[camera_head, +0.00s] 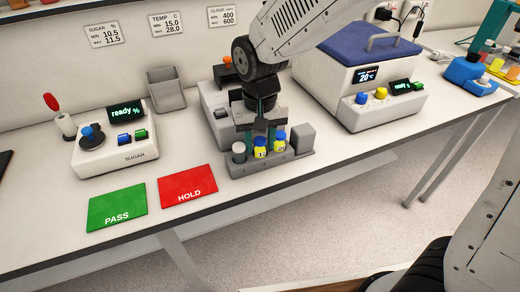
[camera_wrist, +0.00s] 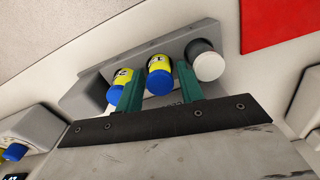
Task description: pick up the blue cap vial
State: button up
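Two yellow vials with blue caps stand in a grey rack (camera_head: 245,172): a middle one (camera_head: 261,152) and a right one (camera_head: 279,145). In the wrist view the middle blue-cap vial (camera_wrist: 159,78) lies between the green fingers of my gripper (camera_wrist: 160,84), with gaps showing beside it. The other blue-cap vial (camera_wrist: 117,94) is left of the left finger and partly hidden by it. In the head view my gripper (camera_head: 262,134) is over the rack, pointing down, its fingers spread. Whether a finger touches any vial cannot be told.
A white-cap vial (camera_wrist: 206,62) stands beside the right finger in the wrist view. A grey block (camera_head: 303,137) is at the rack's right end. Green PASS (camera_head: 117,205) and red HOLD (camera_head: 188,182) mats lie left. A sugar meter (camera_head: 115,150) and a blue-lidded machine (camera_head: 345,90) flank the rack.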

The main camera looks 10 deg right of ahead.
jog(key=shift+f, duration=0.15)
jog(key=c, duration=0.8)
jog(key=shift+o, duration=0.2)
